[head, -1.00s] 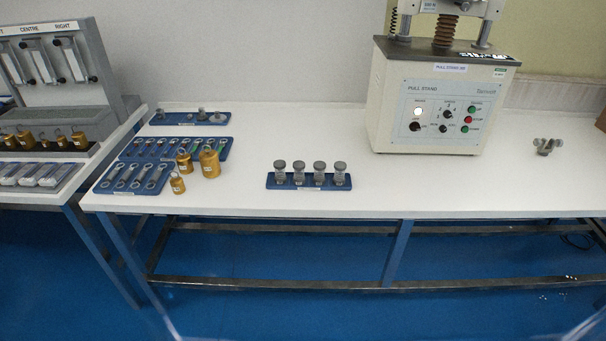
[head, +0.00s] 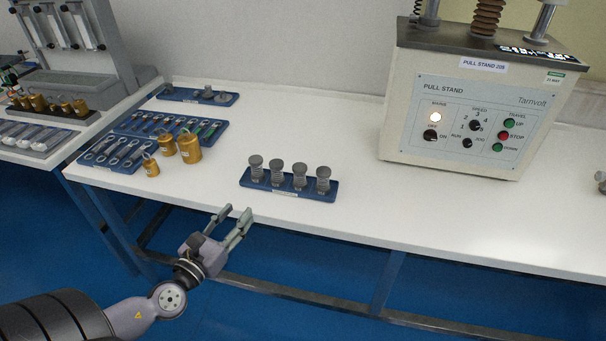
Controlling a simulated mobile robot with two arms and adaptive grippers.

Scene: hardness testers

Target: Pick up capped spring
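Several capped springs stand upright in a row in a blue tray (head: 289,190) near the front edge of the white table. The leftmost capped spring (head: 256,168) and the rightmost one (head: 323,180) have grey round caps. My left gripper (head: 236,214) is open and empty, just off the table's front edge, below and to the left of the spring tray. It touches none of the springs. My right gripper is not in view.
Brass weights (head: 189,147) stand left of the springs, beside blue trays of small links (head: 171,129). A pull stand (head: 470,110) fills the back right. The table (head: 420,215) is clear right of the springs.

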